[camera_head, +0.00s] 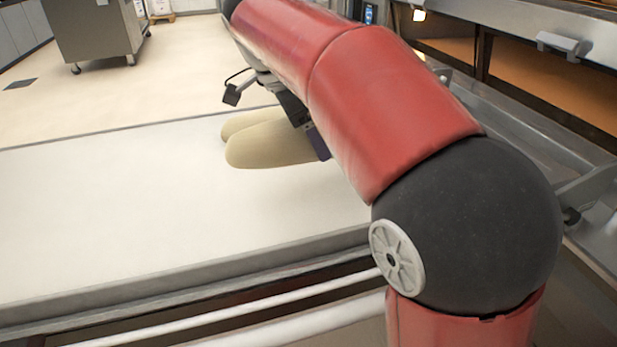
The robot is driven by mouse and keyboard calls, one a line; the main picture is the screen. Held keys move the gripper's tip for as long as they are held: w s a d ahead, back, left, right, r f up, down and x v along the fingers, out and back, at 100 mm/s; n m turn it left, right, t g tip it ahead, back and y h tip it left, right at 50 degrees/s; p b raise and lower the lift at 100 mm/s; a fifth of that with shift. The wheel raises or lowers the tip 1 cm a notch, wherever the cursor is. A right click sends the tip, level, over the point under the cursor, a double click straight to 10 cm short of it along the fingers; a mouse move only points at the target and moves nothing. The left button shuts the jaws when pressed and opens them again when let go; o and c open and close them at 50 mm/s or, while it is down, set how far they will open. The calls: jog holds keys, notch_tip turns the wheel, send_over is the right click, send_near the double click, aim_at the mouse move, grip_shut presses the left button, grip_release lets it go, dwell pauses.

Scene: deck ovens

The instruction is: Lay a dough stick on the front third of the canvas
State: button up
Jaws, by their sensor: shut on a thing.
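Two pale tan dough sticks show side by side on or just above the white canvas (110,205), both with rounded left ends. The nearer dough stick (265,147) shows more fully; the farther dough stick (238,121) is partly behind it. Their right parts are hidden by my red arm. My gripper (308,138) is at the right of the nearer dough stick, partly hidden by the arm, and is shut on a dough stick. I cannot tell whether the held stick touches the canvas.
The canvas lies on a long flat loader with a grey front edge (200,280); its left part is bare. Rails run below that edge. Deck ovens (560,75) stand at the right. A steel cabinet on wheels (95,30) stands on open floor at the back left.

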aim_at(285, 124)
notch_tip(285, 124, down, 8)
jog(key=shift+f+b, duration=0.1)
jog(key=shift+b, duration=0.5)
jog(key=o, duration=1.3)
jog(key=shift+f, duration=0.1)
jog(key=p+v, duration=0.2)
jog(key=v, duration=1)
